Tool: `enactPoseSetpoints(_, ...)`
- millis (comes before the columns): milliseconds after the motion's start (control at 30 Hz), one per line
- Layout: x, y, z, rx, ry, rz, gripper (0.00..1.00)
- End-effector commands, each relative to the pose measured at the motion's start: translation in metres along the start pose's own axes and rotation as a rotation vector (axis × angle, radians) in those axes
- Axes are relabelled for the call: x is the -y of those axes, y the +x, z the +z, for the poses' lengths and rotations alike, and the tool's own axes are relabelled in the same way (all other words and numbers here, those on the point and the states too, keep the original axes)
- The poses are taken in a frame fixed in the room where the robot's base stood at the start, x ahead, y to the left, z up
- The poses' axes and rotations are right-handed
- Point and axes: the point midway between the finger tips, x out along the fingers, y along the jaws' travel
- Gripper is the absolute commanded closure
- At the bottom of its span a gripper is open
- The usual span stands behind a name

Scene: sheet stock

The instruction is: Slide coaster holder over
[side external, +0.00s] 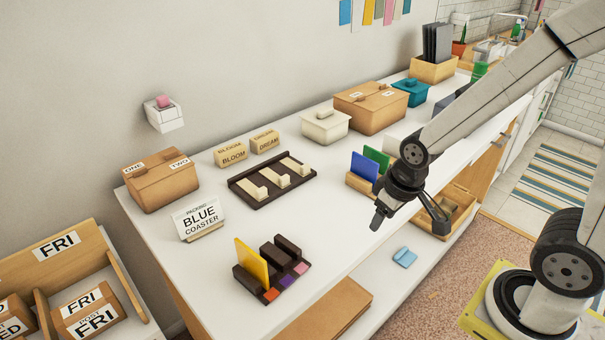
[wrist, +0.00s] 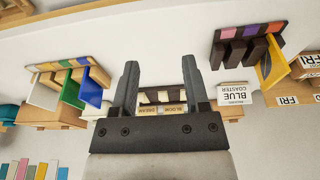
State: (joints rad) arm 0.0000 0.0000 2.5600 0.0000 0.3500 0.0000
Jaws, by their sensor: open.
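A dark brown slotted holder (side external: 288,258) with a yellow coaster (side external: 252,262) upright in it stands near the counter's front edge. Coloured squares mark its front. It also shows at upper right in the wrist view (wrist: 243,50). A light wooden holder (side external: 360,183) carries a blue coaster (side external: 364,167) and a green coaster (side external: 377,158); in the wrist view (wrist: 60,66) a white coaster (wrist: 42,95) shows too. A sign (side external: 200,218) reads "PACKING BLUE COASTER". My gripper (side external: 410,220) is open and empty, in front of the wooden holder in the side view and apart from both holders.
A dark tray with cream pieces (side external: 272,180) lies mid-counter, with blocks labelled BLOOM (side external: 232,154) and DREAM (side external: 266,141) behind. Lidded boxes (side external: 160,182) (side external: 370,106) stand along the wall. The counter between the two holders is clear. A light blue object (side external: 405,257) lies below.

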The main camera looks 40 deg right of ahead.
Motion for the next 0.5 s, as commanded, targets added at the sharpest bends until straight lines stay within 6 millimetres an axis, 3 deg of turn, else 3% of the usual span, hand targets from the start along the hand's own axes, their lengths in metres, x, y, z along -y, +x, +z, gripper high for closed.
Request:
enactPoseSetpoints(367,0.0000,0.0000,0.0000,0.000,0.000,0.000,0.41)
enactPoseSetpoints(500,0.0012,0.0001,-0.0018,0.001,-0.010,-0.001,0.86)
